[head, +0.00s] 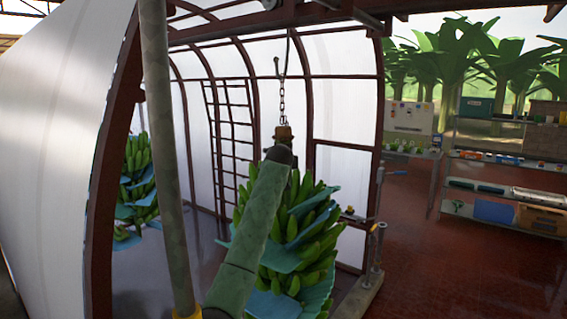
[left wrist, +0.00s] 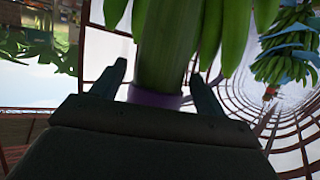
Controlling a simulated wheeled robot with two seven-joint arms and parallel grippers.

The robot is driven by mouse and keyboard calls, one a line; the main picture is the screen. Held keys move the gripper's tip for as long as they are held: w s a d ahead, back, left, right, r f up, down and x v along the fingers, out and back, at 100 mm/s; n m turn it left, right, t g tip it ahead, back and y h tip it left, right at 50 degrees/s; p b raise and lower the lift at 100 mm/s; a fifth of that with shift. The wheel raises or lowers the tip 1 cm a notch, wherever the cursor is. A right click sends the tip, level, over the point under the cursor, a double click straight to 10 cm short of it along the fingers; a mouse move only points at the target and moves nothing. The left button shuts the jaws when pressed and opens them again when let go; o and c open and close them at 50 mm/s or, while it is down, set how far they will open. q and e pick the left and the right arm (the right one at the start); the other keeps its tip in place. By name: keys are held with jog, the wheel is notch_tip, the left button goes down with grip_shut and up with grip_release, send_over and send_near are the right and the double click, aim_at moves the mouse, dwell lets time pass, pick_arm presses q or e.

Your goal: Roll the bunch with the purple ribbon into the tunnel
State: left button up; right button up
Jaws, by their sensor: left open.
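A green banana bunch (head: 312,245) with blue sheets between its hands hangs from a chain and hook (head: 283,95) at the tunnel mouth. In the left wrist view its thick green stalk (left wrist: 165,45) runs between my fingers, with the purple ribbon (left wrist: 160,98) around it. My left gripper (left wrist: 158,72) is open, one finger on each side of the stalk; whether either touches it I cannot tell. In the head view my left gripper (head: 280,150) is at the stalk, and my arm covers part of the bunch. The tunnel (head: 345,105) has dark red arches and white sheeting. My right gripper is out of view.
Another bunch (head: 140,175) with blue sheets hangs inside the tunnel at the left. A ladder-like frame (head: 230,140) stands along the tunnel wall. Shelves (head: 500,170) stand at the right beyond open red floor.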

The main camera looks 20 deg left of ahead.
pick_arm(q)
jog(key=shift+p+x, duration=0.5)
jog(key=shift+x, duration=0.85)
jog(key=c, duration=1.3)
jog(key=shift+a, duration=0.1)
jog(key=shift+c, duration=0.2)
